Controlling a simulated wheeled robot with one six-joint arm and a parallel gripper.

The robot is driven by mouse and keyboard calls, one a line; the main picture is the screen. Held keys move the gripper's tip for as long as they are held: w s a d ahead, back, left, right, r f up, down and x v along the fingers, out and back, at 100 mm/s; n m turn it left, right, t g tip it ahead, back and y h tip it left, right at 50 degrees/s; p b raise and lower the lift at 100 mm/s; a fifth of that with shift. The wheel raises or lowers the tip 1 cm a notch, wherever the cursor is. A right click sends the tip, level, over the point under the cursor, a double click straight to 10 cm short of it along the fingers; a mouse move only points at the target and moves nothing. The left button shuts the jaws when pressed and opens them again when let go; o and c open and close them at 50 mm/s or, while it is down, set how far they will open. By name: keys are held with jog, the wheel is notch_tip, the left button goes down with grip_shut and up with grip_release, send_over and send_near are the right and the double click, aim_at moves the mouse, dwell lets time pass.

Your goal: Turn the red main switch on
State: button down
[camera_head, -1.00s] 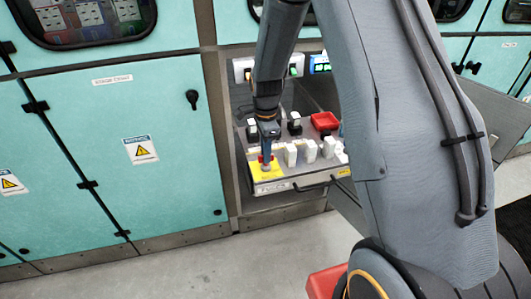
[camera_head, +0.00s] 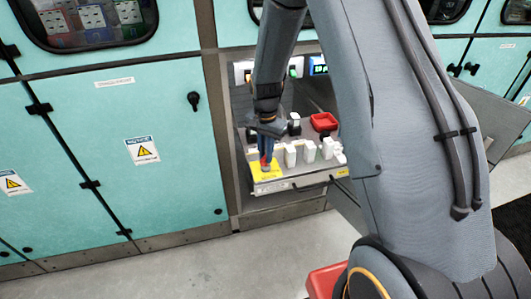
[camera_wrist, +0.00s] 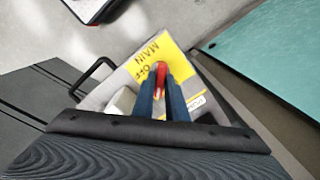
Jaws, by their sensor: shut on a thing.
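In the head view the yellow plate (camera_head: 264,173) is at the front left corner of the pull-out module. My gripper (camera_wrist: 163,92) points down at the switch with its blue fingers closed on either side of the red handle. In the head view my gripper (camera_head: 267,156) stands over the plate. The fingers hide part of the handle, and I cannot read its exact angle.
White modules (camera_head: 309,152) stand in a row right of the switch, with a red tray (camera_head: 324,121) behind. A black handle (camera_wrist: 92,76) is on the module's front. A teal cabinet door (camera_head: 130,150) is at left. An open grey door (camera_head: 480,110) is at right.

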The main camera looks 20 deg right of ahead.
jog(key=n, duration=0.4)
jog(key=shift+n, duration=0.3)
jog(key=n+p, duration=0.1)
jog(key=n, duration=0.3)
jog(key=shift+w+n, duration=0.1)
jog(key=shift+n, duration=0.2)
jog(key=c, duration=1.8)
grip_release()
jog(key=shift+o, duration=0.2)
jog(key=shift+r+b, duration=0.7)
jog(key=shift+r, duration=3.25)
